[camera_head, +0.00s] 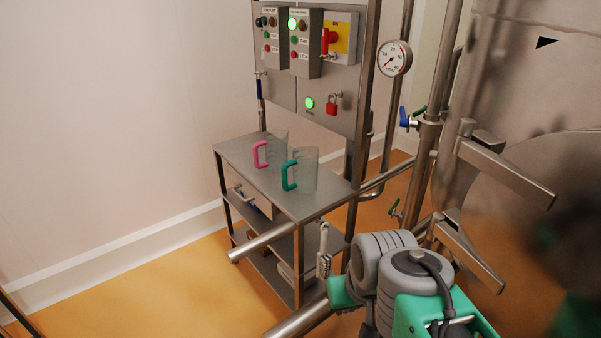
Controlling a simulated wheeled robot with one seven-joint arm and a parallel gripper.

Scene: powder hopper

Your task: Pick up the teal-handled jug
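The teal-handled jug (306,170) is a clear, upright vessel on the steel table top (240,148), near its front right part. Its teal handle (286,176) is on the left side. A similar clear jug with a pink handle (260,154) stands just behind and to the left. The two appear close together, and I cannot tell whether they touch. Grey and green links of my arm show at the bottom right, below and to the right of the table. I cannot make out my gripper's fingers in this view.
A control panel (284,85) with buttons and a red-handled switch rises behind the table. A pressure gauge (394,58), pipes and a large steel vessel (540,95) with protruding handles crowd the right. A steel tube (262,242) crosses the table's front. Orange floor (180,280) is clear at left.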

